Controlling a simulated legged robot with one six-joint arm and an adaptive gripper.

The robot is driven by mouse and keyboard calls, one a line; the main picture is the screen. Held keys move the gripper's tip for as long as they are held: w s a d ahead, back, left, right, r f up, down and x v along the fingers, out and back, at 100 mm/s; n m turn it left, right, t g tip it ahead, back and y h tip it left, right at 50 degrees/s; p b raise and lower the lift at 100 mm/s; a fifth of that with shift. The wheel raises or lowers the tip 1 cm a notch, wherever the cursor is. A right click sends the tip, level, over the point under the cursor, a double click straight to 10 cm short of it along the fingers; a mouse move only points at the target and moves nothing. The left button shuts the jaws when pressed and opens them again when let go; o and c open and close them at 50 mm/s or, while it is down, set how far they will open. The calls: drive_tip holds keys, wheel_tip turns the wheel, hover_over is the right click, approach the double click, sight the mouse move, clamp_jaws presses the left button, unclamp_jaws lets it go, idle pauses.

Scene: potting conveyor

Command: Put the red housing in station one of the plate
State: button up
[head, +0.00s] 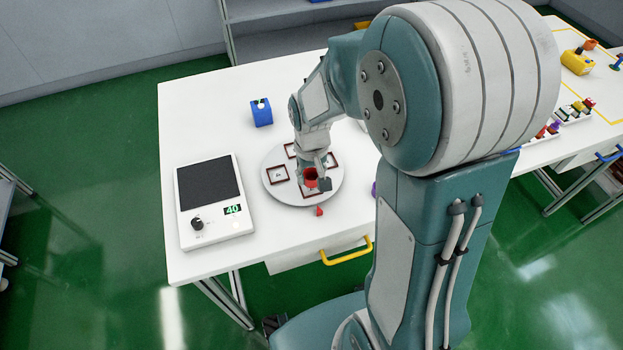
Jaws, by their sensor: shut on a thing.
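The plate (296,200) is a round pale grey disc on the white table, with several dark square-framed stations around it. One station (278,175) at its left looks empty, apart from a small mark inside. My gripper (316,181) is over the plate's front right part and is shut on the red housing (311,177). The housing looks like an open-topped red cup. A station frame shows partly below it. I cannot tell whether the housing touches the plate or hangs just above it. Station numbers are too small to read.
A small red piece (319,211) lies just in front of the plate. A device with a dark pad (209,184) and a "40" display stands at left. A blue block (261,113) stands behind. A purple item (374,188) shows beside my arm.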

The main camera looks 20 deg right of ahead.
wheel_tip(320, 180, down, 2)
drive_tip(key=shift+a+f, duration=0.1)
drive_tip(key=shift+a, duration=0.25)
drive_tip(key=o, duration=0.9)
drive_tip(key=shift+d, duration=0.2)
wheel_tip(320, 180, up, 12)
drive_tip(key=shift+s+a+r+t, duration=0.1)
drive_tip(key=shift+s+r+t, duration=1.1)
drive_tip(key=shift+s, duration=1.2)
drive_tip(key=shift+s+d+r+t, duration=0.1)
drive_tip(key=shift+s+r+t, duration=0.55)
drive_tip(key=shift+s+r, duration=1.4)
drive_tip(key=shift+s+a+r+t, duration=0.1)
drive_tip(key=shift+s+r+t, duration=0.95)
drive_tip(key=shift+s, duration=1.65)
